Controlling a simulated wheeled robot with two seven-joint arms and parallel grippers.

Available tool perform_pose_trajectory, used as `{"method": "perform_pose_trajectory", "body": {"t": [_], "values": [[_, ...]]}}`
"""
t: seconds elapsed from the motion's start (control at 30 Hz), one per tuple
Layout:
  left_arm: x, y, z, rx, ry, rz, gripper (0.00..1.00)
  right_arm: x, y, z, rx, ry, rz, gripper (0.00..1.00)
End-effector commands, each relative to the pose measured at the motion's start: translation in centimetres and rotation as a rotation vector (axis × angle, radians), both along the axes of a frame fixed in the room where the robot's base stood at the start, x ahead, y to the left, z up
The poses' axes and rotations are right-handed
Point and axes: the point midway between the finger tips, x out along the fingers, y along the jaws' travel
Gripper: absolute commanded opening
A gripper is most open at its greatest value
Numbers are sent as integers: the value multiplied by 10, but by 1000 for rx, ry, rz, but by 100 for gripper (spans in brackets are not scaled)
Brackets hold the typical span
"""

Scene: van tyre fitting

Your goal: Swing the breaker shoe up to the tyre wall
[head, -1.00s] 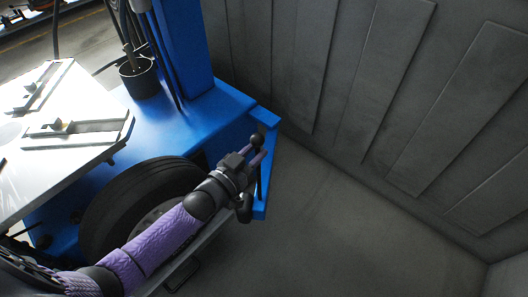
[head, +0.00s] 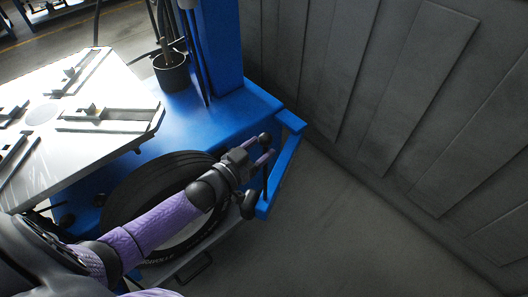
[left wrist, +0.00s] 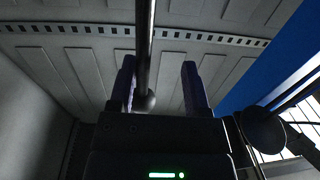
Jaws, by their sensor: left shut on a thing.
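A black tyre (head: 130,187) with white lettering stands upright against the side of the blue tyre machine (head: 205,118). A blue breaker arm (head: 284,172) sticks out from the machine's corner, right of the tyre. A thin dark handle rod with a ball knob (head: 265,138) rises by the arm's outer end. My left gripper (head: 264,156) is shut on this handle. In the left wrist view the rod (left wrist: 145,45) and its ball run between the fingers, close to the left one. The breaker shoe's face, and any gap to the tyre wall, are hidden behind my left arm. My right gripper is out of view.
The machine's pale turntable (head: 95,150) with metal clamps is at the left. A black pot (head: 171,72) stands by the blue column (head: 228,45). A grey panelled wall (head: 400,110) bounds the right. The grey floor (head: 330,240) between is clear.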

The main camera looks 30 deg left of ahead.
Motion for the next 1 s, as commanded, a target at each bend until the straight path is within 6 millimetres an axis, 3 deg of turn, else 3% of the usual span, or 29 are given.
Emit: {"method": "perform_pose_trajectory", "body": {"t": [1.0], "values": [[-7,-1,2,-3,-3,-5,50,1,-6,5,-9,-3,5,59]]}}
